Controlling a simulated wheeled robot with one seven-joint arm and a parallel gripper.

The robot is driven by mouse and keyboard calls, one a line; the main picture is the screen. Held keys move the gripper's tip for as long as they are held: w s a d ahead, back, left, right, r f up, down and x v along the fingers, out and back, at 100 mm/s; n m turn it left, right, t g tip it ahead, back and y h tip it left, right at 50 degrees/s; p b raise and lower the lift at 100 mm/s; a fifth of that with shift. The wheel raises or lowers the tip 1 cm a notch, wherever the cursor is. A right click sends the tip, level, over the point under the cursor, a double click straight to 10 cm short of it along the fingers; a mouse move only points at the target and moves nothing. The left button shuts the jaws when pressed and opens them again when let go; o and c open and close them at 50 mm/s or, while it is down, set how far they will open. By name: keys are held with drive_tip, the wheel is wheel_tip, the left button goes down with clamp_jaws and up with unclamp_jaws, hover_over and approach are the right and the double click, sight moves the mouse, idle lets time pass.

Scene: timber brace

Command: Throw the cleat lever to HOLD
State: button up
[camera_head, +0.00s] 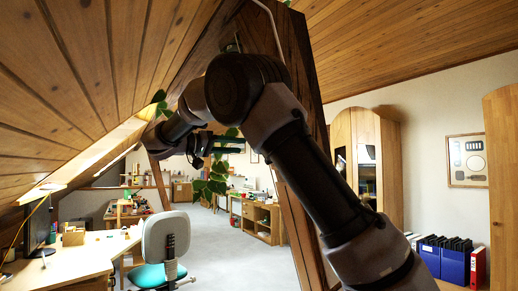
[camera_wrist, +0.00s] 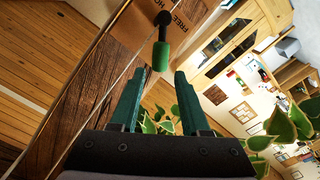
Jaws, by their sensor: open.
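In the wrist view the cleat lever (camera_wrist: 161,56) has a green grip hanging in the picture from a dark round pivot (camera_wrist: 163,18). Behind it is a brown plate (camera_wrist: 130,28) on the timber (camera_wrist: 140,60), lettered "FREE" and "HO", the rest cut off or covered. My gripper (camera_wrist: 158,82) is open and empty, its two teal fingers pointing toward the lever. The green grip shows between and just above the fingertips, apart from them. In the head view my gripper (camera_head: 238,144) is beside the timber brace (camera_head: 293,130); I cannot make out the lever there.
Leafy plant stems (camera_head: 208,186) hang close below my gripper; their leaves (camera_wrist: 283,128) also crowd the right of the wrist view. The sloping wood ceiling (camera_head: 90,90) is close on the left. A desk (camera_head: 75,258) and chair (camera_head: 160,245) stand lower left. Open floor (camera_head: 240,255) lies between.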

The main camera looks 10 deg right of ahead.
drive_tip(key=x, duration=0.9)
drive_tip(key=shift+d, duration=0.1)
clamp_jaws()
idle(1.1)
